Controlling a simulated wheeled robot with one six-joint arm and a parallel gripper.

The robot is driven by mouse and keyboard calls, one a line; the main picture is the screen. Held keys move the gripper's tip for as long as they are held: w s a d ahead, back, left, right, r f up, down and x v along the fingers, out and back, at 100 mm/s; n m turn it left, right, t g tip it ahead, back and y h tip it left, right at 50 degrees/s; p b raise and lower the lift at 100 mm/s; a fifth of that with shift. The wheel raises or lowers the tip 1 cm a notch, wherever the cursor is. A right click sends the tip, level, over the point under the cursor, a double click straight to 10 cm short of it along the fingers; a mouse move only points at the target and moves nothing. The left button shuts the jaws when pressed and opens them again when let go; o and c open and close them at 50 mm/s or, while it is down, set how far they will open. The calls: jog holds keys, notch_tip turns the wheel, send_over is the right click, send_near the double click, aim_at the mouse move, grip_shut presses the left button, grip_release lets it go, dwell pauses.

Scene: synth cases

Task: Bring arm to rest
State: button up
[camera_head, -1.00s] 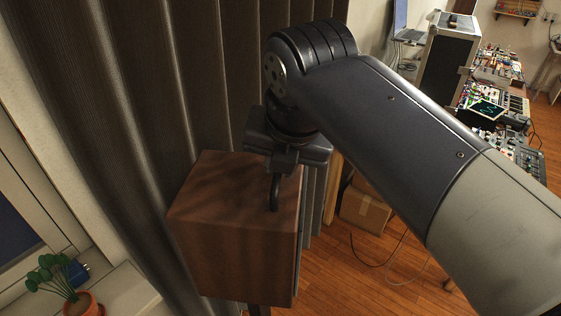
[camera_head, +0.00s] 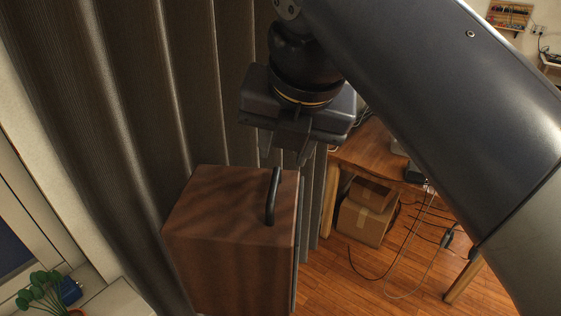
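My gripper (camera_head: 286,154) hangs pointing down in front of the dark curtain. Its two fingers are apart with nothing between them. Below it stands a brown wooden case (camera_head: 215,215) with a black handle (camera_head: 272,197) on its top. The fingertips are above the handle and clear of it. My arm runs from the gripper up and across the right side of the view.
A dark curtain (camera_head: 120,120) hangs behind and left of the case. A wooden table (camera_head: 372,150) stands at the right, with cardboard boxes (camera_head: 364,215) under it and cables on the floor. A potted plant (camera_head: 42,290) sits at lower left.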

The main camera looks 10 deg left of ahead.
aim_at(274, 185)
jog(key=shift+v, duration=0.85)
jog(key=shift+w, duration=0.1)
jog(key=x, duration=1)
jog(key=shift+f, duration=0.35)
jog(key=shift+w+a+f, duration=0.1)
jog(key=shift+s+m, duration=0.3)
jog(key=shift+m, duration=0.1)
jog(key=shift+w, duration=0.1)
